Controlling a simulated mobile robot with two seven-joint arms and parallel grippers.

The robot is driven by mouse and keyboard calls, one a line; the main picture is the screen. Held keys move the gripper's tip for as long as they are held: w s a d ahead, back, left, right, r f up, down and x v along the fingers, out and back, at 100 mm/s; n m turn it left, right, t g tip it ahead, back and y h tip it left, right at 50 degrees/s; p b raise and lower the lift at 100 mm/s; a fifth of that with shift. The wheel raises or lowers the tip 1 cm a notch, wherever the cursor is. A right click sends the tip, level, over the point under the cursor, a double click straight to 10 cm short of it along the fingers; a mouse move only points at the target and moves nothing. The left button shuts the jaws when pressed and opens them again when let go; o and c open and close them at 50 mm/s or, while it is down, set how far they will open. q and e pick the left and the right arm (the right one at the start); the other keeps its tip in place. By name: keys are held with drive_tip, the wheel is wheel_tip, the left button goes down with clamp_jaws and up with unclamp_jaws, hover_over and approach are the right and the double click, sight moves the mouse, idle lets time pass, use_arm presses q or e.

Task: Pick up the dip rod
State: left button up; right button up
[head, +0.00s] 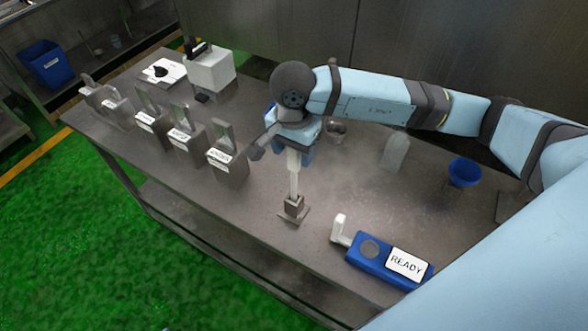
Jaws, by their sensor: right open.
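The dip rod appears to be the pale upright rod (293,174) standing in a small grey metal holder (294,207) near the front middle of the table. My right gripper (293,157) is directly above the rod, pointing down. Its blue jaws are on either side of the rod's top end, which is hidden between them. The gripper is open; I cannot tell whether a jaw touches the rod. My left gripper is not in view.
Several labelled metal containers (228,168) stand in a row on the left of the metal table (240,222). A blue device reading READY (385,258) is at the front right. A blue cup (464,172) and clear vessels (395,150) stand behind it. A white box (211,70) is at the far left.

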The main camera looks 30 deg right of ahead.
drive_tip(key=shift+f, duration=1.3)
clamp_jaws()
drive_tip(key=shift+r, duration=0.1)
